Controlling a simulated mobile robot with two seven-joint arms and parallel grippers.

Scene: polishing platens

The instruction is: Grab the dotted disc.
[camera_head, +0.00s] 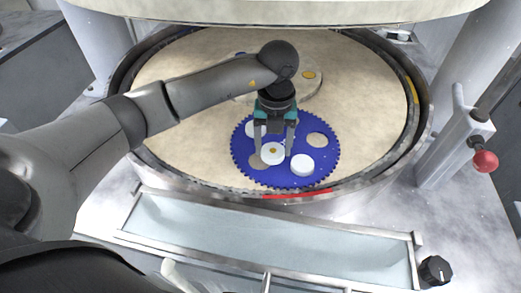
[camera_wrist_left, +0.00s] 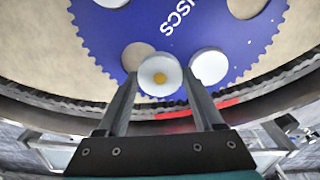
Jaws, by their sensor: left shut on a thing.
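The dotted disc (camera_head: 272,153) is white with a yellow dot in its middle. My left gripper (camera_head: 274,150) reaches down over the blue toothed carrier (camera_head: 286,173) and is shut on this disc. In the left wrist view the disc (camera_wrist_left: 159,76) sits between the two fingertips of the gripper (camera_wrist_left: 162,88), in front of the blue carrier (camera_wrist_left: 110,35). I cannot tell how far it is above the carrier. My right gripper is in neither view.
A plain white disc (camera_head: 302,165) lies on the carrier to the right. The carrier has open round holes (camera_head: 317,140). The beige platen (camera_head: 370,110) has a raised rim. A red-knobbed lever (camera_head: 485,161) stands at right, and a shallow trough (camera_head: 260,235) lies in front.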

